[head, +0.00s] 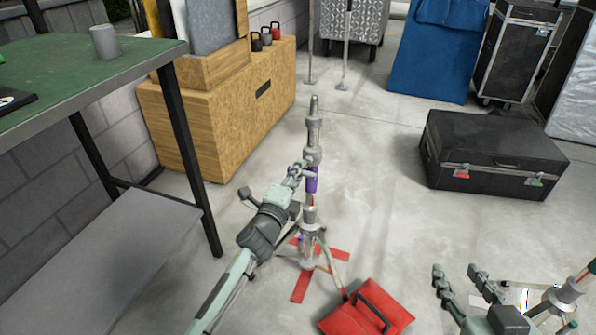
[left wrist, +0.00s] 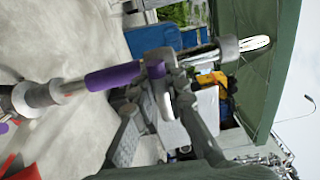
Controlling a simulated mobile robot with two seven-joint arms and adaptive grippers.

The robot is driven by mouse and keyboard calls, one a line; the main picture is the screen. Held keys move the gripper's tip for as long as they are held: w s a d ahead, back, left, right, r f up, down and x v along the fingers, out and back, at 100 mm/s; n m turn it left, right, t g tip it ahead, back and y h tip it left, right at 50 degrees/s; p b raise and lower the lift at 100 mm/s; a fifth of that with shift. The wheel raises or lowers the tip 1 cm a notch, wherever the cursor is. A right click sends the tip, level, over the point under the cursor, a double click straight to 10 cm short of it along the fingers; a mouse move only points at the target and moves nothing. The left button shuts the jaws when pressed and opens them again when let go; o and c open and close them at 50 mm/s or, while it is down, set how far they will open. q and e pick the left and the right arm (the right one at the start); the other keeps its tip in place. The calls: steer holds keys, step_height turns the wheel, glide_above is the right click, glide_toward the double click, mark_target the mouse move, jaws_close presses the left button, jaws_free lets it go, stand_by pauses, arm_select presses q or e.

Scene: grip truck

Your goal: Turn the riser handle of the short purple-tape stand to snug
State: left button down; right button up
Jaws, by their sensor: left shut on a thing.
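The short stand (head: 313,140) is a grey metal post with a purple tape band (head: 311,181), standing upright on spread legs. My left gripper (head: 298,172) is at the collar just above the tape, shut on the riser handle, which its fingers mostly hide. In the left wrist view the purple tape (left wrist: 112,76) runs sideways, and the left gripper's fingers (left wrist: 170,95) close around the handle beside the post. A small purple patch shows at the handle. How tight the handle is cannot be seen. My right gripper (head: 458,272) is open and empty at the lower right.
Red floor tape (head: 301,286) and a red sandbag (head: 366,310) lie at the stand's foot. Another metal stand (head: 558,298) is beside my right gripper. A green-topped table (head: 60,75), wooden cabinet (head: 215,120) and black case (head: 490,150) surround clear floor.

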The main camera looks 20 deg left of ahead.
arm_select(q)
steer(key=shift+n, duration=0.3)
steer(key=c, duration=1.5)
jaws_free()
steer(key=s, duration=1.2)
steer(key=shift+a, duration=0.25)
